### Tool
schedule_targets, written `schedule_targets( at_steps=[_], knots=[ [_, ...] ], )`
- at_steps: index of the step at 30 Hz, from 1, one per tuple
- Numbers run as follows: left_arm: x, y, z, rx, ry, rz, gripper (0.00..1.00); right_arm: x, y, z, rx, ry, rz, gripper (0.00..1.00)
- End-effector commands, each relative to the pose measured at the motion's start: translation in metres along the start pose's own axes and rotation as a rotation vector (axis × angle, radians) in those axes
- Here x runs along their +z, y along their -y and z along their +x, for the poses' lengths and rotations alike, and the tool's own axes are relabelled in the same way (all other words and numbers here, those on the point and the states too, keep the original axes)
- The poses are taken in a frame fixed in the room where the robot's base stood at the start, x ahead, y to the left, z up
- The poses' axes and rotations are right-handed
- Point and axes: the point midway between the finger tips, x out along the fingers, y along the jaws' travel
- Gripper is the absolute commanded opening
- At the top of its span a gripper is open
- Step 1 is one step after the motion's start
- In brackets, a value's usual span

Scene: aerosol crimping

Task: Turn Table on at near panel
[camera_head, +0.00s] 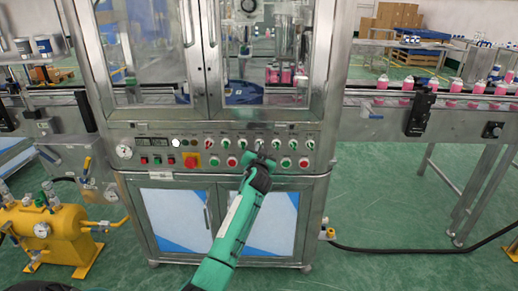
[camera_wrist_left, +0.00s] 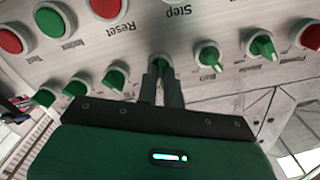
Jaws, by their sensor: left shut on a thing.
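The near panel (camera_head: 170,133) runs across the front of the machine, with small selector knobs in an upper row and red and green buttons below. My left gripper (camera_head: 262,155) reaches up to the middle of this panel. In the left wrist view my left gripper (camera_wrist_left: 161,82) is shut on a green selector knob (camera_wrist_left: 159,61), one finger on each side. The fingers hide part of the knob, and I cannot read its label. Other green knobs stand beside it, one to the left (camera_wrist_left: 116,77) and one to the right (camera_wrist_left: 209,57). My right gripper is not in view.
A red emergency stop on a yellow plate (camera_head: 191,160) sits left of the gripper. A conveyor with pink bottles (camera_head: 450,103) runs off to the right. A yellow pump unit (camera_head: 55,238) stands at the lower left. The green floor at right is mostly clear, with a black hose.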

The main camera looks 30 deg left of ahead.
Motion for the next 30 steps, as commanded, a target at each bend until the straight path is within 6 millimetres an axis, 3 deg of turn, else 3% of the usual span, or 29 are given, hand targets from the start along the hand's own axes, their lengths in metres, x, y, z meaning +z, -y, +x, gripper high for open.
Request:
schedule_targets(
  at_steps=[23,24,26,27,30],
  knots=[
    [0.0011,-0.0008,-0.0002,0.001,0.002,0.105,0.00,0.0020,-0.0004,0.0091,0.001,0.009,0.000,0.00],
    [0.0011,-0.0008,-0.0002,0.001,0.002,0.105,0.14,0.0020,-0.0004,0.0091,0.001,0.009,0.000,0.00],
    [0.0011,-0.0007,-0.0002,0.001,0.001,0.104,0.26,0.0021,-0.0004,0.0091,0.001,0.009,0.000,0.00],
    [0.0010,-0.0007,-0.0002,0.001,0.001,0.104,0.30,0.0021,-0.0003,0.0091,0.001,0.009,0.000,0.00],
    [0.0007,-0.0005,-0.0001,0.001,0.001,0.103,0.30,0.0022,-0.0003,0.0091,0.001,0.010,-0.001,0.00]
  ],
)
